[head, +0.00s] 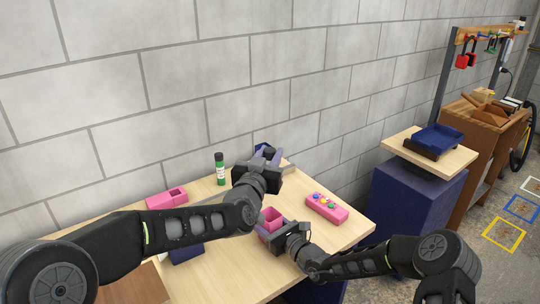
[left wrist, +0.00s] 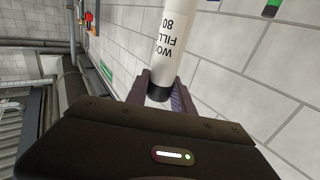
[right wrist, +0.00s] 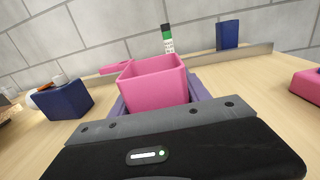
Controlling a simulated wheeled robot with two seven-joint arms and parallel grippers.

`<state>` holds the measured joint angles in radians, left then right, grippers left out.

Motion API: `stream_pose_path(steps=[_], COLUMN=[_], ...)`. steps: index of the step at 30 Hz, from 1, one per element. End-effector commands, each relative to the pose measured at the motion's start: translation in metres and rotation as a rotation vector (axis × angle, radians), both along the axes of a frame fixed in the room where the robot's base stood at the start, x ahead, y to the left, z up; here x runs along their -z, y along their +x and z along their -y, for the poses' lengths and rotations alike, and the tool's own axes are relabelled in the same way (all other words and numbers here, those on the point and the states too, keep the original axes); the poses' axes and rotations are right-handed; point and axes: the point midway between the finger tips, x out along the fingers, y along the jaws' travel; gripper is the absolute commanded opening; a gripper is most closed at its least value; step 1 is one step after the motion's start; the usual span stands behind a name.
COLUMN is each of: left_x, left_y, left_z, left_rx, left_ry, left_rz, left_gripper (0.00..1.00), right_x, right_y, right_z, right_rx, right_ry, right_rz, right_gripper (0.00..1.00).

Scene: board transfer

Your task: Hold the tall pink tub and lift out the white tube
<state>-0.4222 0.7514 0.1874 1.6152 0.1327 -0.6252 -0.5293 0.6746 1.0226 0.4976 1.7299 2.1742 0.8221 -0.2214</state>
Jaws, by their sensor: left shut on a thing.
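The tall pink tub (head: 271,217) stands on the wooden table. No tube shows inside the visible part of the tub. My left gripper (left wrist: 163,92) is shut on the black end of the white tube (left wrist: 166,45), which has dark lettering. In the head view my left gripper (head: 268,153) is above and behind the tub, and I cannot make out the tube there.
A low pink box (head: 167,198), a green and black bottle (head: 220,169) and a pink block with coloured knobs (head: 327,207) are on the table. A dark blue box (right wrist: 67,101) stands left of the tub. A blue block (right wrist: 228,34) is by the metal strip (right wrist: 262,51) near the wall.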

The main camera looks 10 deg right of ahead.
Motion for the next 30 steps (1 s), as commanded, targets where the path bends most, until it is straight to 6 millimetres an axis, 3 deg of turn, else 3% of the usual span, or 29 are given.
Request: stream_pose_path(steps=[8, 19, 23, 30], left_x=[0.0, -0.001, -0.001, -0.001], left_y=[0.0, 0.0, 0.0, 0.0], left_z=[0.0, 0.0, 0.0, 0.0], left_rx=[0.0, 0.0, 0.0, 0.0], left_ry=[-0.001, -0.001, -0.001, -0.001], left_rz=[0.001, 0.001, 0.001, 0.001], left_gripper=[0.0, 0.0, 0.0, 0.0], right_x=[0.0, 0.0, 0.0, 0.0], right_y=[0.0, -0.005, -0.017, -0.06], right_z=[0.0, 0.002, 0.01, 0.03], right_rx=[0.0, 0.0, 0.001, 0.002], right_ry=[0.0, 0.0, -0.002, -0.002], right_rz=[0.0, 0.0, -0.001, -0.001], right_gripper=[0.78, 0.78, 0.78, 0.78])
